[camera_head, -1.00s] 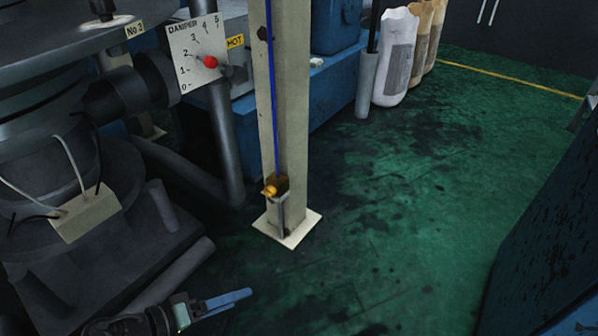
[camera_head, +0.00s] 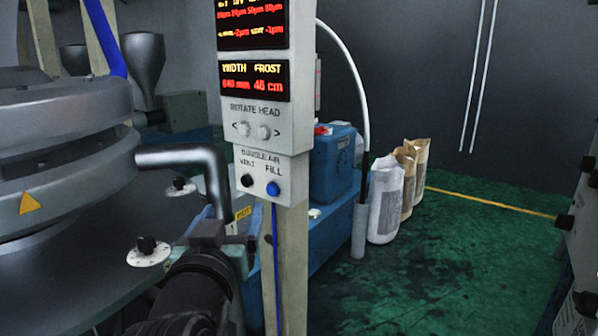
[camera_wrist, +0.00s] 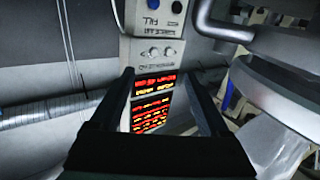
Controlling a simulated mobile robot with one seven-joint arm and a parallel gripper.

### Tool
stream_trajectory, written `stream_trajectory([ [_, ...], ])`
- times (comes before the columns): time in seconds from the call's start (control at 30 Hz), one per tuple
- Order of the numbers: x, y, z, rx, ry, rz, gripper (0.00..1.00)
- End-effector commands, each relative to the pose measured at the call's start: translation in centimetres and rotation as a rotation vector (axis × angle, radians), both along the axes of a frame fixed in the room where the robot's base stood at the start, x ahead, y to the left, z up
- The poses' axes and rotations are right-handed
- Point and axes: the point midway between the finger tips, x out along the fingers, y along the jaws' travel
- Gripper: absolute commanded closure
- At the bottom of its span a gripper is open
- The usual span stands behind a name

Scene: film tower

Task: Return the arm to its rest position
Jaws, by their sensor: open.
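My gripper (camera_wrist: 157,76) shows in the wrist view as two dark fingers spread apart, with nothing between them. Beyond the gap is the control panel (camera_wrist: 153,50) with its lit red and yellow displays, upside down in this view. I cannot tell how far the fingertips are from it. In the head view the same panel (camera_head: 268,125) hangs on a pale post, with WIDTH and FROST readings, ROTATE HEAD knobs and VENT and FILL buttons.
A round grey metal machine (camera_head: 65,150) fills the left, with a bent pipe (camera_head: 190,155). A blue box (camera_head: 333,165) and several sacks (camera_head: 386,203) stand behind the post. Green floor (camera_head: 420,270) is open at right. In the wrist view, a ribbed duct (camera_wrist: 45,112) lies left.

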Motion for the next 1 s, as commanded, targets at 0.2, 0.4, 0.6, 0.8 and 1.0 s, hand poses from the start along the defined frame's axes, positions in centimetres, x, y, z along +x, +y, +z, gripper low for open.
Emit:
stream_trajectory([
  [0.2, -4.5, -4.0, 17.5, 0.052, -0.295, 0.022, 0.21],
  [0.4, -10.9, -7.3, 30.5, 0.066, -0.566, 0.03, 0.21],
  [0.6, -16.9, -9.2, 38.4, 0.058, -0.768, 0.029, 0.21],
  [0.8, -19.1, -9.7, 40.4, 0.053, -0.838, 0.028, 0.21],
  [1.0, -19.1, -9.7, 40.3, 0.053, -0.838, 0.029, 0.21],
])
